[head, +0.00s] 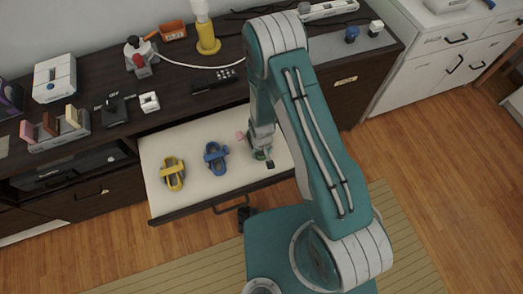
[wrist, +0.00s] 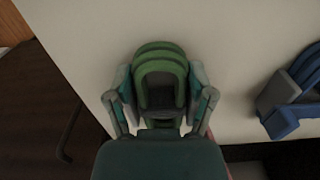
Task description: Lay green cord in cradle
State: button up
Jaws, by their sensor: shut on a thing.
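The green cord (wrist: 160,52) is a thick looped bundle in the wrist view, above the pale drawer floor. My gripper (wrist: 161,97) has a teal finger on each side of it and is shut on it. In the head view my gripper (head: 262,151) is over the right part of the open drawer, with only a bit of green showing at its tip. Dark grey shows inside the green loop; I cannot tell whether it belongs to the bundle or lies beneath it. I cannot make out for sure which thing is the cradle.
A blue bundle (head: 216,157) and a yellow bundle (head: 172,173) lie in the open drawer (head: 200,200), left of my gripper. A small pink thing (head: 240,135) is close beside my gripper. A remote (head: 215,80) and a yellow lamp (head: 207,42) stand on the dark cabinet top.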

jog(key=o, duration=1.1)
jog(key=shift+r, duration=0.1)
notch_tip(320, 180, up, 12)
dwell(0.6)
